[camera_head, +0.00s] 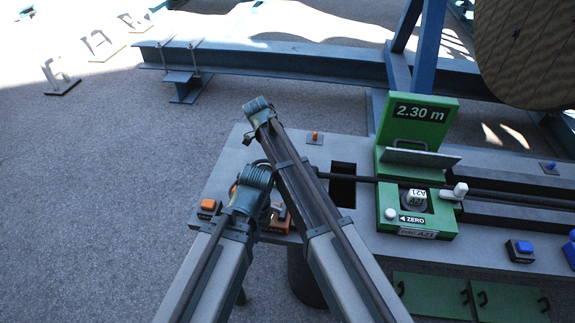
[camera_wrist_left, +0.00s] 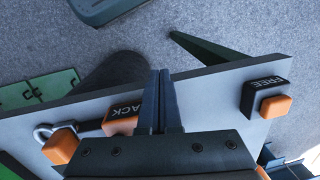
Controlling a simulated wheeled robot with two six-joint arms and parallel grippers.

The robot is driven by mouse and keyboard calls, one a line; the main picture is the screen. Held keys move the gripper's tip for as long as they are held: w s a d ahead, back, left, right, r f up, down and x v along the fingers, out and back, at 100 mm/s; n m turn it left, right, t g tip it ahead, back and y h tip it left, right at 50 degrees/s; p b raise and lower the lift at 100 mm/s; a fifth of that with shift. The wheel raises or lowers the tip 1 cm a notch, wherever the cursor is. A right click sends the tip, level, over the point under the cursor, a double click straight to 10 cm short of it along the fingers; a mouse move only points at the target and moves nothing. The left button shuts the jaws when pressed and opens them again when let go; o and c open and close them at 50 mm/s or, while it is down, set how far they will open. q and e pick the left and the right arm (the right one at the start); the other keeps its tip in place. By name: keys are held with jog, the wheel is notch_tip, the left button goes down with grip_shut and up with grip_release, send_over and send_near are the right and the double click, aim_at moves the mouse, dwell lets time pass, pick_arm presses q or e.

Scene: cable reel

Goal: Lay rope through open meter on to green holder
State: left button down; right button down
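The green meter (camera_head: 417,213) stands on the grey bench with its lid (camera_head: 417,118) raised; the display reads 2.30 m. The dark rope (camera_head: 350,178) runs across the meter's open base and on to the right. Its left part passes behind my right arm. In the left wrist view my left gripper (camera_wrist_left: 164,100) has its fingers close together, with nothing visible between them. In the head view it is mostly hidden by its own arm, near the bench's left end. My right gripper is hidden. I cannot clearly pick out a separate green holder.
Orange buttons (camera_head: 208,205) sit at the bench's (camera_head: 231,160) left end; the left wrist view shows one labelled FREE (camera_wrist_left: 267,97). Blue buttons (camera_head: 520,250) are at the right. Green panels with handles (camera_head: 430,296) lie below. A large reel (camera_head: 525,50) stands top right.

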pick_arm(q)
jog(key=shift+f, duration=0.1)
pick_arm(e)
jog(key=shift+f, duration=0.1)
jog(key=shift+c, duration=1.2)
grip_release()
